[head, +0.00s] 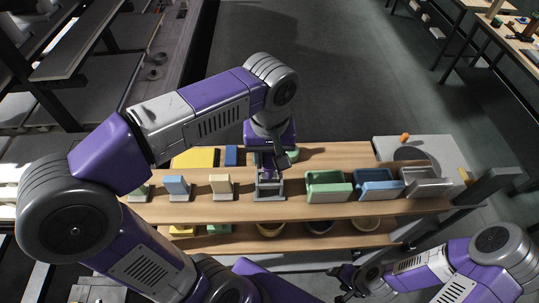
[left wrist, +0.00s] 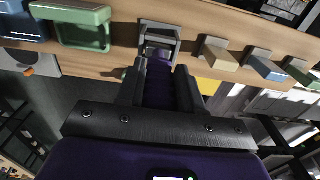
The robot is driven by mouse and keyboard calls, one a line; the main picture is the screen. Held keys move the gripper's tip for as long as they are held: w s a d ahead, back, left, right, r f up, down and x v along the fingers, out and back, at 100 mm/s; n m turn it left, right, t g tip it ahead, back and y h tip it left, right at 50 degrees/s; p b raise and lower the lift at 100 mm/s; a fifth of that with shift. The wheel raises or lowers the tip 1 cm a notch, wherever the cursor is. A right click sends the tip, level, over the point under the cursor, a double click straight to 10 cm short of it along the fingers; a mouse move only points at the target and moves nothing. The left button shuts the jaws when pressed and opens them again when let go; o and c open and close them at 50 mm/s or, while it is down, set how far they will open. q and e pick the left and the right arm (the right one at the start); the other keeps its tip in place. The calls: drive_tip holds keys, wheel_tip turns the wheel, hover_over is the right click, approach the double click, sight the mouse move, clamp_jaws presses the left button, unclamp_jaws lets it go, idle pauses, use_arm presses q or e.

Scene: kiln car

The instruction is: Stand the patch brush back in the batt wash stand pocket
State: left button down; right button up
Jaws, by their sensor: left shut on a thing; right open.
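The grey batt wash stand (head: 268,190) sits on the upper wooden shelf, left of the green tray; it also shows in the left wrist view (left wrist: 158,29). My left gripper (head: 268,163) is right over the stand, shut on a purple thing that looks like the patch brush (left wrist: 160,88). The brush lies between the dark fingers and points at the stand's opening. My right gripper (head: 347,281) is open and empty at the bottom, in front of the shelves.
A green tray (head: 328,199), a blue tray (head: 378,196) and a grey tray (head: 426,190) stand right of the stand. Blue (head: 177,187) and beige (head: 221,187) blocks stand left of it. A yellow sheet (head: 192,159) lies behind. Several bowls sit on the lower shelf (head: 350,240).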

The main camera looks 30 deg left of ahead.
use_arm(q)
drive_tip(key=shift+f+b, duration=0.8)
drive_tip(key=shift+f, duration=0.3)
idle(0.3)
drive_tip(key=c, duration=0.6)
unclamp_jaws()
drive_tip(key=shift+c, duration=0.2)
drive_tip(key=shift+r, duration=0.15)
wheel_tip(320, 180, up, 8)
drive_tip(key=p, duration=0.7)
idle(0.6)
wheel_tip(320, 180, up, 7)
drive_tip(key=shift+r+p, duration=0.2)
drive_tip(key=shift+p, duration=0.25)
